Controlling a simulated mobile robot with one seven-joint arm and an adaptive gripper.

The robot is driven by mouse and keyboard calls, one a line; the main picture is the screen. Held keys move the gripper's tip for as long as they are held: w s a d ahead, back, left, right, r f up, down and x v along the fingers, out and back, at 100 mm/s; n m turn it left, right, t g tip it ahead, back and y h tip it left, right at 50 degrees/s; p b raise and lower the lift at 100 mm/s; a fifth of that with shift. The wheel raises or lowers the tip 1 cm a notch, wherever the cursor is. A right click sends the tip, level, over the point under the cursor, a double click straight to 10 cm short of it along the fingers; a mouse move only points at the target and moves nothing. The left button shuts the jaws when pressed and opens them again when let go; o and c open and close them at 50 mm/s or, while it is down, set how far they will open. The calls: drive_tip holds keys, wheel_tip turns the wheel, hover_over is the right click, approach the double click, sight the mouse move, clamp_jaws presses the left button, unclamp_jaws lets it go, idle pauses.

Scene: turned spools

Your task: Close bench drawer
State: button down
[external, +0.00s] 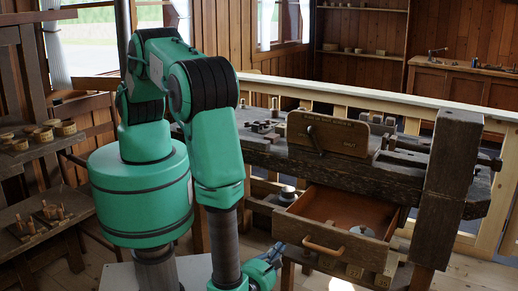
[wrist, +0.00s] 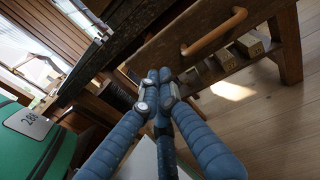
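The bench drawer (external: 330,242) hangs pulled out below the wooden workbench (external: 370,178), with its reddish inside showing. A round metal object lies inside it. Its curved wooden handle (external: 324,247) is on the front face. In the wrist view the drawer front (wrist: 178,62) and handle (wrist: 215,32) are at the upper right. My gripper (external: 272,262) is low and left of the drawer front in the external view, apart from the handle. In the wrist view the blue fingers of my gripper (wrist: 159,76) come together at their tips with nothing seen between them.
Wooden blocks (wrist: 225,60) show below the drawer in the wrist view. A thick bench post (external: 445,190) stands right of the drawer. Shelves with small wooden pots (external: 40,133) stand at the left. Bare floor (wrist: 270,120) lies in front of the bench.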

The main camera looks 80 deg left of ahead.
sight(298, 232)
drive_tip(key=shift+s+d+f+m+t+h, duration=0.1)
drive_tip(key=shift+s+f+m+t, duration=0.25)
drive_tip(key=shift+f, duration=0.25)
drive_tip(key=shift+s+d+f+m+t+h, duration=0.1)
drive_tip(key=shift+s+f+m+t, duration=0.15)
drive_tip(key=shift+f, duration=0.3)
drive_tip(key=shift+s+d+f+m+t+h, duration=0.1)
drive_tip(key=shift+s+f+m+t, duration=0.25)
drive_tip(key=shift+f, duration=0.25)
drive_tip(key=shift+w+a, duration=0.1)
drive_tip(key=shift+w, duration=0.1)
drive_tip(key=b+x, duration=0.2)
drive_tip(key=x, duration=1.1)
drive_tip(key=shift+w+a, duration=0.2)
drive_tip(key=shift+a, duration=0.05)
drive_tip(key=shift+w, duration=0.1)
drive_tip(key=shift+a, duration=0.15)
drive_tip(key=x, duration=2.5)
drive_tip(key=shift+w+a, duration=0.25)
drive_tip(key=shift+w, duration=0.2)
drive_tip(key=shift+r, duration=0.1)
drive_tip(key=shift+d, duration=0.1)
